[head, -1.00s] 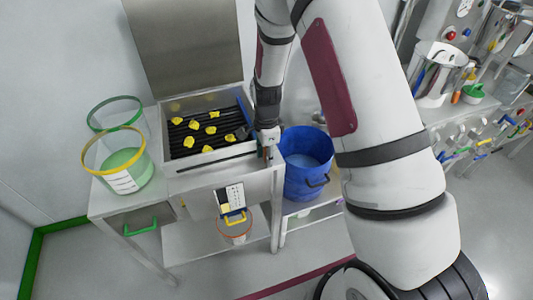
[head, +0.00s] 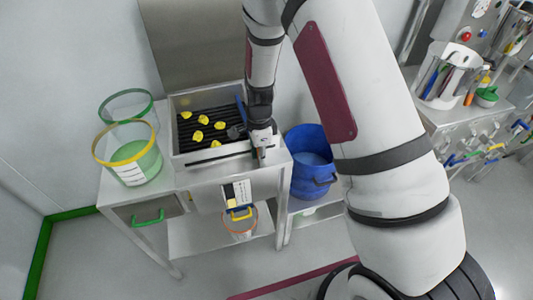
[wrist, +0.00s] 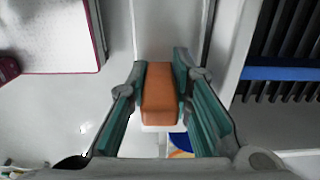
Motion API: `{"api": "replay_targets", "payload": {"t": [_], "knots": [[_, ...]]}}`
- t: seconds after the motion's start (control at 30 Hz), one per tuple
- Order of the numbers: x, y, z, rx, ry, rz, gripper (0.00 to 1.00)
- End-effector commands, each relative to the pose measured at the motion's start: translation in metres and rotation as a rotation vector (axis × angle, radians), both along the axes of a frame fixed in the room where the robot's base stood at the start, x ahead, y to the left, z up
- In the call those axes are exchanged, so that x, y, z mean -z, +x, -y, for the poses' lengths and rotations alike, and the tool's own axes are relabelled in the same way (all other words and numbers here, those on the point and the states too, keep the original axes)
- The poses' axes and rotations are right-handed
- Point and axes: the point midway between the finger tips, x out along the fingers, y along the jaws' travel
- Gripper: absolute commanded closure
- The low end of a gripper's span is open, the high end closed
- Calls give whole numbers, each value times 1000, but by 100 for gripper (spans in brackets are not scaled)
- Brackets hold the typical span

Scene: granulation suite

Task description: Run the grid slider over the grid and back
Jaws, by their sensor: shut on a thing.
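The grid (head: 190,128) is a set of dark parallel bars in a steel tray, with several yellow lumps (head: 203,119) on it. Its bars also show at the right of the wrist view (wrist: 285,40). The grid slider shows as a blue bar (head: 240,108) across the right part of the grid, also seen in the wrist view (wrist: 285,74). My gripper (head: 261,152) is at the tray's front right corner. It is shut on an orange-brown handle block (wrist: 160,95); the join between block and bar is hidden. My wrist covers part of the grid's right end.
A green tub with a yellow rim (head: 130,165) stands left of the tray. A blue drum (head: 310,170) stands to the right, close to my arm. A raised steel lid (head: 190,40) stands behind. A bucket (head: 240,222) sits below.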

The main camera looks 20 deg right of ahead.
Motion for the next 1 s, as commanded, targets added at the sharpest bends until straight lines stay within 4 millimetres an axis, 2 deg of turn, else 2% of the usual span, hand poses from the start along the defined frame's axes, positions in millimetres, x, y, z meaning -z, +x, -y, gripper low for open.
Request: {"api": "replay_targets", "payload": {"t": [1.0], "knots": [[0,1,-75,-2,0,2,100]]}}
